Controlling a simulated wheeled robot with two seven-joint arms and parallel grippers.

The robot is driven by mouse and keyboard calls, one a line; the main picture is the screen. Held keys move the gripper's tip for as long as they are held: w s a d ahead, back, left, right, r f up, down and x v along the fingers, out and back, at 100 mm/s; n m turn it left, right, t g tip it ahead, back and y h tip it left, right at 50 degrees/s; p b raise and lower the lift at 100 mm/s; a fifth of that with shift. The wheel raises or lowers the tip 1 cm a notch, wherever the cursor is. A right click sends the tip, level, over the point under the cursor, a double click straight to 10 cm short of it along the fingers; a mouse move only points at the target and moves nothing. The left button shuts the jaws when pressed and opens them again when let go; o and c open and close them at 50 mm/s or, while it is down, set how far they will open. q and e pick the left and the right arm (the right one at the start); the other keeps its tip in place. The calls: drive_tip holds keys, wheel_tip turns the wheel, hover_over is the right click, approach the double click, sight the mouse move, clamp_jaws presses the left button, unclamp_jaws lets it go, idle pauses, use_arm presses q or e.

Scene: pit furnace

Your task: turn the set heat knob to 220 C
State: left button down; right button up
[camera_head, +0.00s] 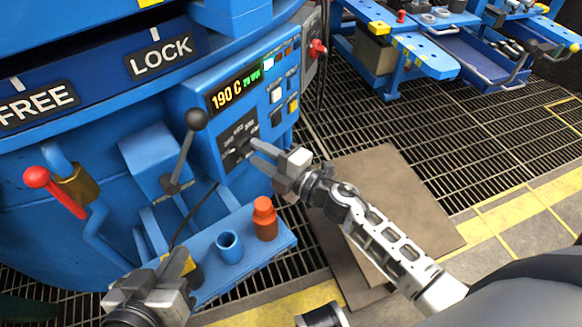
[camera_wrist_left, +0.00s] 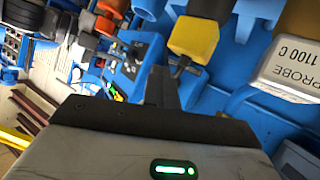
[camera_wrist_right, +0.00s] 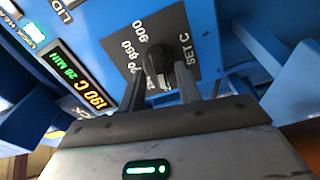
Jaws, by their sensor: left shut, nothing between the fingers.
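The set heat knob is a black knob (camera_wrist_right: 160,62) on a dark dial plate marked SET C in the right wrist view. In the head view the dial plate (camera_head: 236,138) sits below a display (camera_head: 235,90) reading 190 C. The display also shows in the right wrist view (camera_wrist_right: 75,78). My right gripper (camera_head: 254,149) is at the dial with its two fingers apart. In the right wrist view its fingers (camera_wrist_right: 161,92) stand on either side of the knob; contact cannot be told. My left gripper (camera_head: 181,264) is shut and empty at the lower left.
A black-balled lever (camera_head: 196,120) and a red-handled lever (camera_head: 38,178) stand at left. A yellow block (camera_wrist_left: 194,38) is close beyond my left fingertips.

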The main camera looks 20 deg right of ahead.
use_arm(q)
drive_tip(key=shift+a+f+g+p, duration=0.2)
drive_tip(key=shift+f+g+p, duration=0.1)
drive_tip(key=shift+f+p, duration=0.2)
use_arm(e)
drive_tip(key=v, duration=1.5)
